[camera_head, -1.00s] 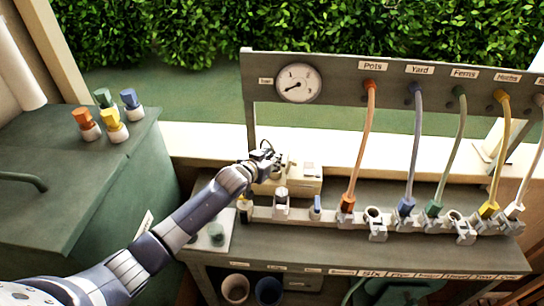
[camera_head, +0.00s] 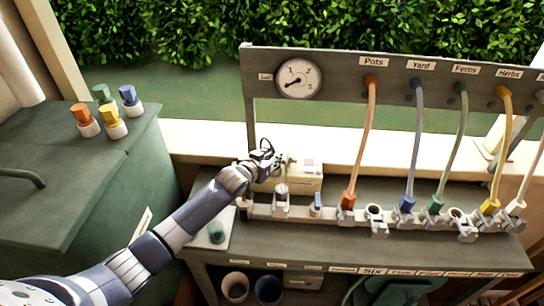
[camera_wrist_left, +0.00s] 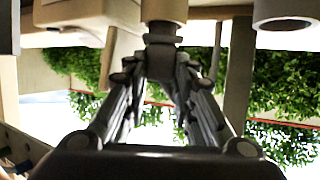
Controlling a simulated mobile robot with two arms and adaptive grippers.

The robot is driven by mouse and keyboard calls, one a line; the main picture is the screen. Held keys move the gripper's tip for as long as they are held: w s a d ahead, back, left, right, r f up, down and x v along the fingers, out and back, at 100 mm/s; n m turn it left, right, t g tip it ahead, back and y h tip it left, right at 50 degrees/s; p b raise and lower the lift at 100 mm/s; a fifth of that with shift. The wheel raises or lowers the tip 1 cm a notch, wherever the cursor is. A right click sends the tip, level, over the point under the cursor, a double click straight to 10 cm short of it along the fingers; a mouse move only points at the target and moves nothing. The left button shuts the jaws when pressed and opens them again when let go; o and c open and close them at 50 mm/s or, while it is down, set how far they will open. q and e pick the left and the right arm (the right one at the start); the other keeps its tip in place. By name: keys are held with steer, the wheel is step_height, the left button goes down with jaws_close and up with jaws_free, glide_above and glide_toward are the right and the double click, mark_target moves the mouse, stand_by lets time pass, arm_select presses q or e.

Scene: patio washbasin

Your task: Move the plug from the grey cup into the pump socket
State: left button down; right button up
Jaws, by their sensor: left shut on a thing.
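My left gripper (camera_head: 268,160) is at the left end of the bench, beside the cream pump box (camera_head: 303,181). In the left wrist view its fingers (camera_wrist_left: 162,50) close on a small grey collared piece, which I take to be the plug (camera_wrist_left: 162,38). A tan cylinder (camera_wrist_left: 163,10) lies directly beyond it; I cannot tell whether the two are joined. The gripper mostly hides the plug in the head view. A grey cup-like holder (camera_head: 281,197) stands on the rail in front of the box. The pump socket is not clearly visible. My right gripper is not in view.
Orange (camera_head: 370,140), blue (camera_head: 417,150), green and yellow hoses hang from a labelled board into the rail at right. A gauge (camera_head: 298,79) is on the board. Several coloured plugs stand on the green cabinet (camera_head: 50,190) at left. Two cups (camera_head: 235,287) sit below.

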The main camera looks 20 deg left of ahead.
arm_select(q)
steer(key=shift+f, duration=0.1)
steer(key=c, duration=1.6)
jaws_free()
steer(key=shift+p+v, duration=0.8)
steer(key=shift+p, duration=0.2)
steer(key=p+v, duration=0.8)
steer(key=v, duration=0.1)
steer(key=shift+s, duration=0.3)
